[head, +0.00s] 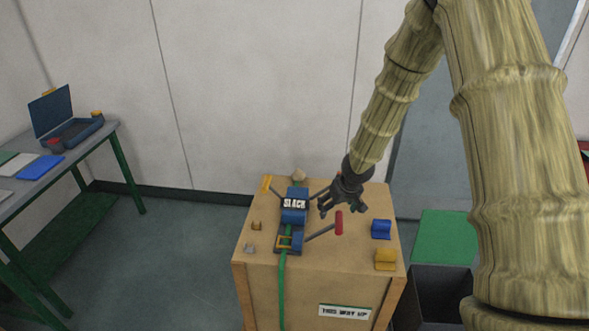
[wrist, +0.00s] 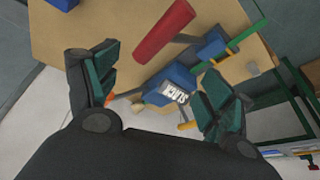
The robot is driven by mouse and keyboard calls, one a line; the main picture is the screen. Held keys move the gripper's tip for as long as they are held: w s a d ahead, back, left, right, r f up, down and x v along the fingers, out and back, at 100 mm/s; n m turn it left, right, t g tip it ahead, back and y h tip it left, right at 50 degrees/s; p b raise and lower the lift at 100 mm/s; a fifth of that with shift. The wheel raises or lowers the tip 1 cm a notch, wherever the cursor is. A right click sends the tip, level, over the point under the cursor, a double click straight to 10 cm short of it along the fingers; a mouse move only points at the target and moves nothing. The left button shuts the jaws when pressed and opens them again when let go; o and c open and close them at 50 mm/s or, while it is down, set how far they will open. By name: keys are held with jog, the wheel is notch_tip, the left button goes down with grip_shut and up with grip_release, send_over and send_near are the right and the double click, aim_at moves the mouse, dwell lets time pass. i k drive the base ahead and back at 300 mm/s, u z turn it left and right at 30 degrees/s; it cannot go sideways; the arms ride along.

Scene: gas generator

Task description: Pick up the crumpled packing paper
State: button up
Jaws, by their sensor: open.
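A small tan lump that looks like the crumpled packing paper (head: 299,176) sits at the back edge of the wooden crate top, behind the blue ratchet device. In the wrist view a tan lump (wrist: 138,107) shows beside the blue block, between my fingers in the picture. My gripper (head: 328,207) is open and empty, above the crate to the right of the device and nearer than the lump. In the wrist view its two green-padded fingers (wrist: 156,88) are spread apart. I cannot tell the exact height of my gripper above the crate.
The crate (head: 340,283) carries a blue device marked SLACK (head: 295,216) with a red handle (head: 339,222) and green strap (head: 282,290). Blue (head: 381,229) and yellow (head: 385,259) blocks stand right. A table (head: 100,133) stands left; the wall is close behind.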

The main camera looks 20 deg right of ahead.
aim_at(298, 175)
jog(key=i, duration=1.15)
